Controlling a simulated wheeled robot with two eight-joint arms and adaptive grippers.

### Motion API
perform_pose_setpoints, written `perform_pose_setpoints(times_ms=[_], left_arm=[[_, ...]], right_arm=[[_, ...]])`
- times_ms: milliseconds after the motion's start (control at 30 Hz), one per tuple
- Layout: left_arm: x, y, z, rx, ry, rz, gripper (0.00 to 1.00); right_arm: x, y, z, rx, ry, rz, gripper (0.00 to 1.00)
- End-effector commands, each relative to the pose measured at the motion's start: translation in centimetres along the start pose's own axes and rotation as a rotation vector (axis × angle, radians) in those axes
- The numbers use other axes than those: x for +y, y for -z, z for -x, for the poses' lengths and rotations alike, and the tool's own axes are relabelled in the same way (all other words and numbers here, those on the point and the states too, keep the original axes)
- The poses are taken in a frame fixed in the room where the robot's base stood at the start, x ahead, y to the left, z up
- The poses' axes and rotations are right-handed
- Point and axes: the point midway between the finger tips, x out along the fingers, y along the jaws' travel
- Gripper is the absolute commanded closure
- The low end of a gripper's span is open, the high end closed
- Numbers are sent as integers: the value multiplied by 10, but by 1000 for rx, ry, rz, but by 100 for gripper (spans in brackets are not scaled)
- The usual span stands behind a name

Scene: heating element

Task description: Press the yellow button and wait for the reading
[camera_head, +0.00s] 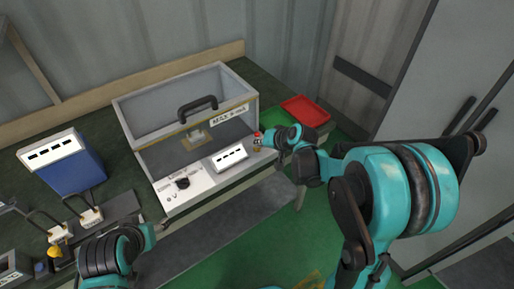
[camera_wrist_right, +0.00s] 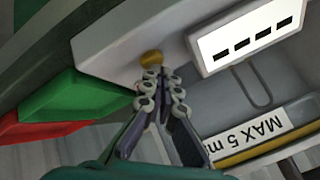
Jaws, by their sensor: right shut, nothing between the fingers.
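The yellow button (camera_wrist_right: 152,58) sits on the pale front panel of the heating box in the right wrist view. My right gripper (camera_wrist_right: 154,74) is shut and empty, with its fingertips right at the button's near side. I cannot tell whether they touch it. In the head view my right gripper (camera_head: 266,144) is at the right end of the box's front panel. The white display (camera_head: 229,157) beside it shows a row of dashes and no number; it also shows in the right wrist view (camera_wrist_right: 248,35). My left gripper (camera_head: 160,226) is low at the left, its fingers unclear.
The box (camera_head: 125,116) has a clear lid with a black handle (camera_head: 197,104) and a knob (camera_head: 182,183) on its front panel. A red tray (camera_head: 305,110) and a green tray (camera_wrist_right: 75,112) lie to the right. A blue device (camera_head: 75,174) stands at the left.

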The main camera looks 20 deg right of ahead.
Motion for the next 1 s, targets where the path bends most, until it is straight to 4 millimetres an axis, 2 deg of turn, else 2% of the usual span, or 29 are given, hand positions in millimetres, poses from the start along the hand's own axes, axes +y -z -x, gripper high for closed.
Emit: perform_pose_setpoints(times_ms=[567,1000], left_arm=[[0,-2,-2,0,0,0,43],[0,7,10,0,0,0,43]], right_arm=[[2,-2,-2,-1,0,0,100],[-8,7,11,0,0,0,100]])
